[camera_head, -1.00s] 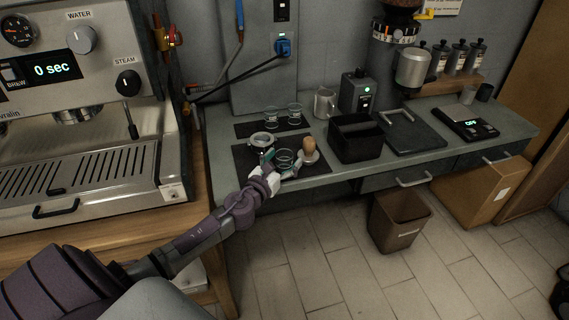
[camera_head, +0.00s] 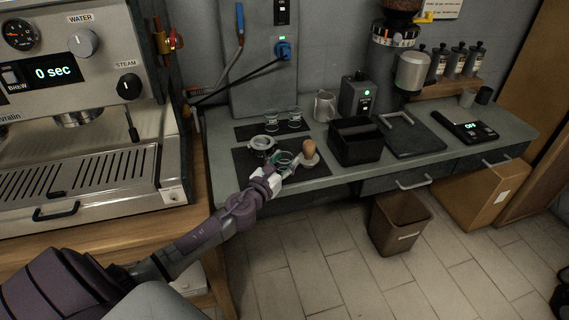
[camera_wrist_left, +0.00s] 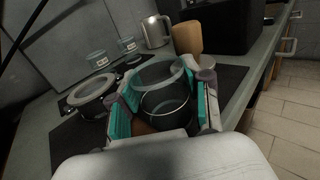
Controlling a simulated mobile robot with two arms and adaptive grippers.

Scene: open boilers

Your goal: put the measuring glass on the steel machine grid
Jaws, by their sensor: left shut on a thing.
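My left gripper (camera_head: 284,165) is low over the front dark mat, shut on a clear measuring glass (camera_head: 284,157). In the left wrist view, the teal-padded fingers (camera_wrist_left: 160,108) stand on either side of the glass (camera_wrist_left: 157,74), whose round rim faces the camera. I cannot tell whether its base touches the mat. The steel machine grid (camera_head: 115,167) is the slotted drip tray of the espresso machine at the left, and it is bare. My right gripper is not in view.
A round metal-and-black piece (camera_head: 262,145) is just left of the glass, and a wooden-handled tamper (camera_head: 309,149) close to its right. Two small glasses (camera_head: 271,116) stand behind on another mat. A black box (camera_head: 356,138) stands right. The machine's side wall (camera_head: 174,150) borders the grid.

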